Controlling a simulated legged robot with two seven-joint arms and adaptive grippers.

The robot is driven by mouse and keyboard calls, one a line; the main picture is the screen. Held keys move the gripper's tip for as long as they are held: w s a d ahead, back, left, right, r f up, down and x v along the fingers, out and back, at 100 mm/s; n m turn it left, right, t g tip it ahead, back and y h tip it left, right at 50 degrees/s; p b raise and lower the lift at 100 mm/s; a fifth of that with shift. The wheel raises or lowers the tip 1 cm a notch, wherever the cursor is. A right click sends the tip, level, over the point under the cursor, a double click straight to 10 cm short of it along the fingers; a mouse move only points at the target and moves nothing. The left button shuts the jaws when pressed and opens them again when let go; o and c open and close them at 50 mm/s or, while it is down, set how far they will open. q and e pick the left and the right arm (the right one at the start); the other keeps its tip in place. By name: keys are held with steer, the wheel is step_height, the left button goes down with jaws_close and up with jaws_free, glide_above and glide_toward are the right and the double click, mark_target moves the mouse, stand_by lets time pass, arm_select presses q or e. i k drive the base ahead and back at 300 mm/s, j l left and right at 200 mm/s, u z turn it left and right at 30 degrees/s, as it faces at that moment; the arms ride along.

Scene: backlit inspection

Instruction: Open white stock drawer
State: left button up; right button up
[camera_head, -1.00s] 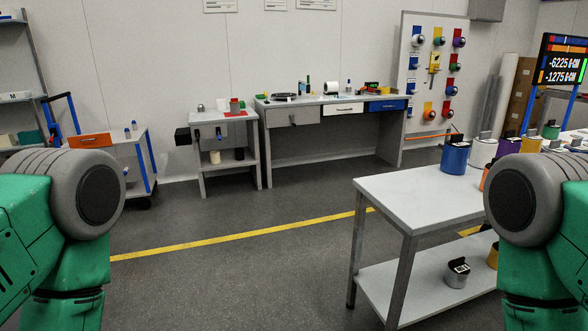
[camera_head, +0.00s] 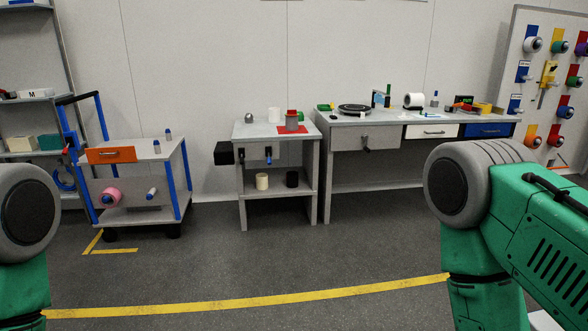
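The white drawer (camera_head: 431,131) is in the front of the long grey workbench (camera_head: 372,187) against the back wall. It sits between a grey drawer (camera_head: 365,138) and a blue drawer (camera_head: 489,130) and looks shut, with a small dark handle on its front. It is well ahead of me, across the floor. My green and grey arms show at the left and right edges of the view. Neither gripper is in the frame.
A yellow line (camera_head: 250,303) crosses the open floor ahead. A small grey table (camera_head: 262,131) stands left of the workbench, and a blue-posted cart with an orange drawer (camera_head: 111,155) stands further left. A tool board (camera_head: 516,50) is at the right.

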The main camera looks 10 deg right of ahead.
mark_target(440, 130)
steer(key=i+z, duration=0.2)
steer(key=i, duration=0.3)
steer(key=i+z, duration=0.25)
steer(key=i, duration=0.25)
steer(key=i+j+z, duration=0.2)
steer(key=i, duration=0.3)
steer(key=i+j+z, duration=0.2)
steer(key=i, duration=0.3)
steer(key=i+l+z, duration=0.4)
steer(key=i+z, duration=0.35)
steer(key=i, duration=0.25)
steer(key=i+z, duration=0.4)
steer(key=i+j+z, duration=0.35)
steer(key=i, duration=0.25)
steer(key=l, duration=0.1)
